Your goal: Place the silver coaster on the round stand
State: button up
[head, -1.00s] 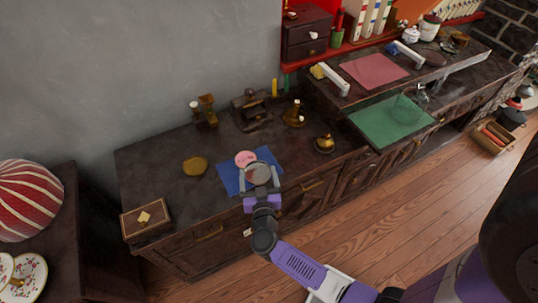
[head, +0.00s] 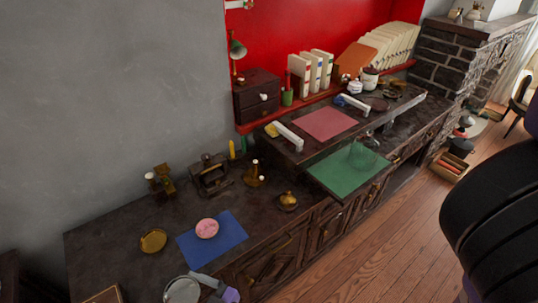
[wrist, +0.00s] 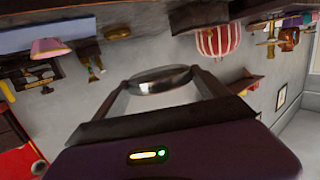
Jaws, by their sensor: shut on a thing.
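My gripper (wrist: 160,82) is shut on the silver coaster (wrist: 162,77), a shiny round disc with a metal rim, gripped at opposite sides of its edge. In the head view the coaster (head: 181,292) shows at the bottom edge, in front of the dark counter and partly cut off by the frame. A low golden round piece (head: 153,240), which looks like the round stand, sits on the counter behind and left of the coaster. It is apart from my gripper. In the wrist view a golden piece (wrist: 117,32) also shows, upside down.
A pink round piece (head: 207,229) stands on a blue mat (head: 228,236) right of the golden one. Dark and brass ornaments (head: 209,176) line the wall. A green mat (head: 345,177) lies to the right. The counter (head: 110,240) is bare at left.

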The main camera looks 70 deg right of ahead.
aim_at(375, 103)
jog(key=k+l+z, duration=0.25)
jog(key=k+l, duration=0.25)
jog(key=l, duration=0.25)
jog(key=k+l+z, duration=0.15)
jog(key=l, duration=0.25)
jog(key=k+l+z, duration=0.1)
jog(key=k+l, duration=0.15)
jog(key=l, duration=0.15)
